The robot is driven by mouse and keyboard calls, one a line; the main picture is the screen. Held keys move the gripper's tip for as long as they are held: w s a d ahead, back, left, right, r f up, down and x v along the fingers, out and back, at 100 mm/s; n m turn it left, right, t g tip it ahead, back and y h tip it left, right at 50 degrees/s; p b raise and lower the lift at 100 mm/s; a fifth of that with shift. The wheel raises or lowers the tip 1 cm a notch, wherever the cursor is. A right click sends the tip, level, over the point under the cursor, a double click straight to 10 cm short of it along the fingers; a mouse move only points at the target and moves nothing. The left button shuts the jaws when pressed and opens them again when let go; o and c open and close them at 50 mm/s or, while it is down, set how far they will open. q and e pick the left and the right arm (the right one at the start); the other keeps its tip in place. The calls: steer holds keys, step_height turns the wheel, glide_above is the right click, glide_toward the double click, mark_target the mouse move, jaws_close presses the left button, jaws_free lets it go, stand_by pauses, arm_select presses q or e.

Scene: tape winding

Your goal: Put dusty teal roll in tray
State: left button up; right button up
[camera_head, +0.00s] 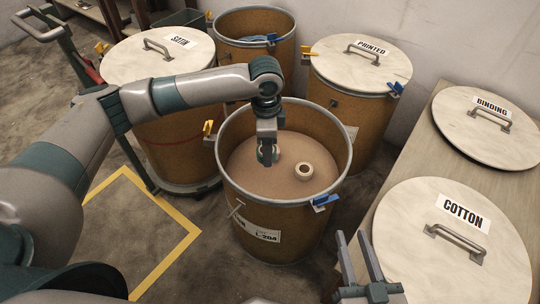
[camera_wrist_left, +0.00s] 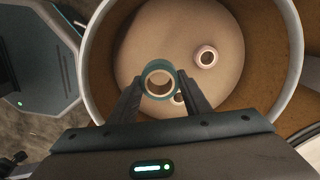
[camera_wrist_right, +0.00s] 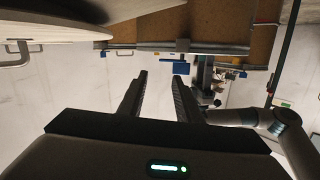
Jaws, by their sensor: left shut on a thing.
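My left gripper (camera_head: 267,160) reaches down into the open brown drum (camera_head: 228,150) in the middle of the head view. In the left wrist view its fingers (camera_wrist_left: 158,80) are shut on a teal-rimmed roll (camera_wrist_left: 158,97) with a pale inside, its open end facing the camera. The roll is above the drum's tan floor. A pale roll (camera_head: 304,170) stands apart on that floor; it also shows in the left wrist view (camera_wrist_left: 207,57). Another roll (camera_wrist_left: 179,99) is partly hidden behind the held one. My right gripper (camera_head: 352,237) is open and empty, outside the drum. I can make out no tray.
Lidded drums marked SATIN (camera_head: 150,62) and PRINTED (camera_head: 345,72) stand behind, with an open drum (camera_head: 253,24) between them. COTTON (camera_head: 420,235) and BINDING (camera_head: 470,140) lids sit at the right. Yellow floor tape (camera_head: 165,262) marks clear floor at the left.

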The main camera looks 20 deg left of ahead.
arm_select(q)
steer(key=s+a+r+n, duration=0.1)
steer(key=r+n, duration=0.5)
steer(key=n, duration=0.1)
steer(key=s+a+r+n, duration=0.1)
steer(key=a+r+n, duration=0.1)
steer(key=r+n, duration=0.5)
steer(key=shift+s+a+r, duration=0.2)
steer(key=shift+s, duration=0.15)
steer(key=shift+d, duration=0.1)
